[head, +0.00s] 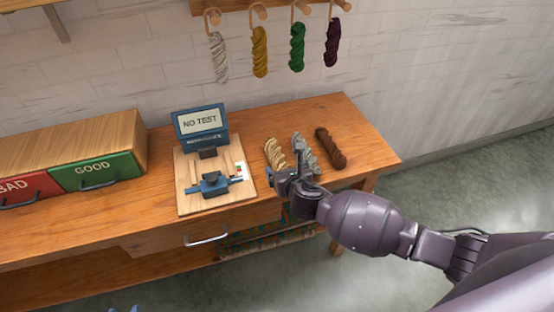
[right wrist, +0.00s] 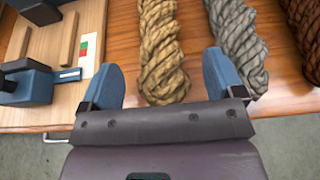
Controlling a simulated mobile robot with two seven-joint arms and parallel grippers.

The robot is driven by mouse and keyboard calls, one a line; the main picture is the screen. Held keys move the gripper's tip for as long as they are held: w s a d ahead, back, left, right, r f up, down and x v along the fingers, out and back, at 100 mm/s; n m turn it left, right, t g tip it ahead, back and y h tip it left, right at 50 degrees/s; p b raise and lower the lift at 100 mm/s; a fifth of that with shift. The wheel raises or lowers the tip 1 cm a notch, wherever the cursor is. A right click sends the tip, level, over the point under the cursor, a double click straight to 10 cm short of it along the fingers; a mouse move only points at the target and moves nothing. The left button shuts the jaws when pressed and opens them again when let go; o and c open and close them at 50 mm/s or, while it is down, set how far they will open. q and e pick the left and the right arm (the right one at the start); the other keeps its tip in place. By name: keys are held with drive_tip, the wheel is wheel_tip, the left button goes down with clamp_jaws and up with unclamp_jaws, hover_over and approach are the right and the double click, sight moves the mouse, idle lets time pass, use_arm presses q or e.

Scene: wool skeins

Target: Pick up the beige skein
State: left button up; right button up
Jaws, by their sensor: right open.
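The beige skein (head: 273,153) is a twisted bundle lying on the wooden table, the leftmost of three skeins. In the right wrist view the beige skein (right wrist: 161,45) runs away from me between the two blue fingers. My right gripper (right wrist: 163,68) is open and empty, with one finger left of the skein and the other on its right, beside the grey skein. In the head view my right gripper (head: 290,180) is at the near ends of the beige and grey skeins and partly hides them. Only small blue tips, apparently my left gripper (head: 125,309), show at the bottom edge.
The grey skein (head: 305,153) lies close right of the beige one, then a brown skein (head: 331,148). Left stands a board (head: 205,203) with a blue clamp and a "NO TEST" screen (head: 200,122). BAD and GOOD drawers (head: 96,172) are farther left. Several skeins hang above.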

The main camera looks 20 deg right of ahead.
drive_tip(key=shift+x, duration=0.9)
drive_tip(key=shift+a, duration=0.1)
drive_tip(key=c, duration=1)
